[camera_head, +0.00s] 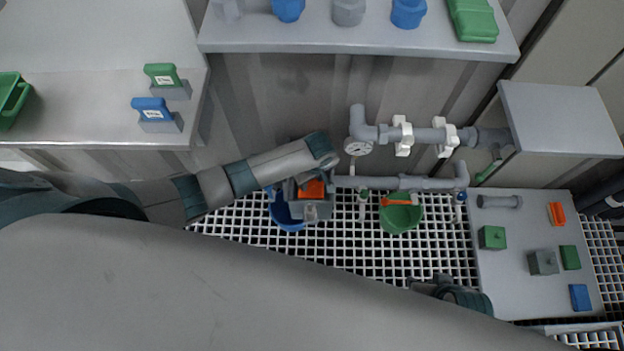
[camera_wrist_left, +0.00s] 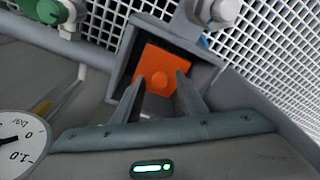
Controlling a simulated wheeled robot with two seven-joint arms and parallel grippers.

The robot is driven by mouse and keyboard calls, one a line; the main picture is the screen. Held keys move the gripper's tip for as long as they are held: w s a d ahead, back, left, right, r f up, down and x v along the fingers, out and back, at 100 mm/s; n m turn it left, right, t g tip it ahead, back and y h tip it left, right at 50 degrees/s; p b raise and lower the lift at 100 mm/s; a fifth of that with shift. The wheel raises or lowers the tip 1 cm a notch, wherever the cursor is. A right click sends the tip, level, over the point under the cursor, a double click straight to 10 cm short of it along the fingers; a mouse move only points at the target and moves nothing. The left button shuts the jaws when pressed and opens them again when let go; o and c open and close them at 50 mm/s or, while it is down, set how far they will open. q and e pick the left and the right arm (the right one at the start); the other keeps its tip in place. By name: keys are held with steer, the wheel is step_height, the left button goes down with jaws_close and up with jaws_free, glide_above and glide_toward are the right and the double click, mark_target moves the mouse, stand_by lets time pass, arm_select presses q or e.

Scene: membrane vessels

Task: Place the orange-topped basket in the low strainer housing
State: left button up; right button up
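The orange top (camera_head: 312,187) of the basket shows inside a grey square housing (camera_head: 318,210) low in front of the wall. In the left wrist view, the orange top (camera_wrist_left: 167,62) with its round knob lies within the housing's grey rim (camera_wrist_left: 122,68). My left gripper (camera_wrist_left: 160,76) is at the orange top, with one finger on each side of the knob and gaps visible beside it; it looks open. The basket's body is hidden. In the head view, my left gripper (camera_head: 318,172) is above the housing. My right gripper (camera_head: 428,284) is low over the grating, its fingers unclear.
A blue bowl (camera_head: 287,215) and a green bowl (camera_head: 402,218) with an orange piece stand beside the housing. Pipes with a gauge (camera_head: 357,148) run along the wall. A grey panel (camera_head: 520,220) with several small parts lies right. A shelf (camera_head: 400,40) overhangs the back.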

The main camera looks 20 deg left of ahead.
mark_target(315, 191)
arm_select(q)
steer(key=shift+r, duration=0.1)
